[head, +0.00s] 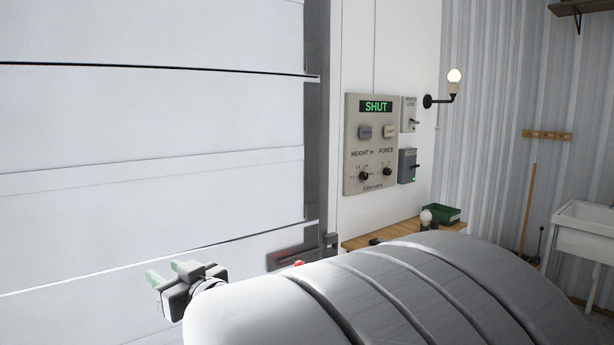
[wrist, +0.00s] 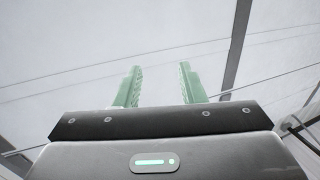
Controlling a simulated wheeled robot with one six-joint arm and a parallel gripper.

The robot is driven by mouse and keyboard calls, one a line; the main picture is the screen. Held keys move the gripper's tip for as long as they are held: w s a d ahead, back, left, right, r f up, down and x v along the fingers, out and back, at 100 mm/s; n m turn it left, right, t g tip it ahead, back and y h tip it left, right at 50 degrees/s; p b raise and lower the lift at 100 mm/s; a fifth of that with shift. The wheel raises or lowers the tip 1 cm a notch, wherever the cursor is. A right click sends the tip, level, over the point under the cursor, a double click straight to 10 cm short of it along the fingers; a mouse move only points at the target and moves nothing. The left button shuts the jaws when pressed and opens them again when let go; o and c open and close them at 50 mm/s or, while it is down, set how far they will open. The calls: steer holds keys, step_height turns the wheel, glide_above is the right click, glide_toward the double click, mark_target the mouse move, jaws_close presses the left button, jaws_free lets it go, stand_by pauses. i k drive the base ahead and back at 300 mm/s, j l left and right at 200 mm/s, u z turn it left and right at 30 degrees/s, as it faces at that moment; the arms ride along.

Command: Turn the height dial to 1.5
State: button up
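The height dial (head: 364,175) is a small black knob on a beige control panel (head: 354,189) on the white wall, under the label "HEIGHT m". Its setting is too small to read. A second black knob, the force dial (head: 387,171), is to its right. The panel's green display (head: 376,107) reads "SHUT". My gripper (head: 165,274) is at the lower left in front of the pale door, well away from the panel. In the wrist view its two green fingers (wrist: 160,86) stand apart with nothing between them. The panel does not show in the wrist view.
The large pale sectional door (head: 150,120) fills the left. Right of the panel are two small wall boxes (head: 408,114) and a lamp (head: 454,82). Below is a wooden shelf (head: 355,241) with a green tray (head: 441,213) and a bulb (head: 426,216). A white sink (head: 588,235) stands far right.

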mark_target(363, 175)
steer(key=i+l+z, duration=0.15)
steer(key=i+l, duration=0.35)
steer(key=i+l+z, duration=0.15)
steer(key=i+l, duration=0.45)
steer(key=i+l+z, duration=0.15)
steer(key=i+l, duration=0.3)
steer(key=i+l+z, duration=0.15)
steer(key=i+l, duration=0.25)
steer(key=i, duration=0.3)
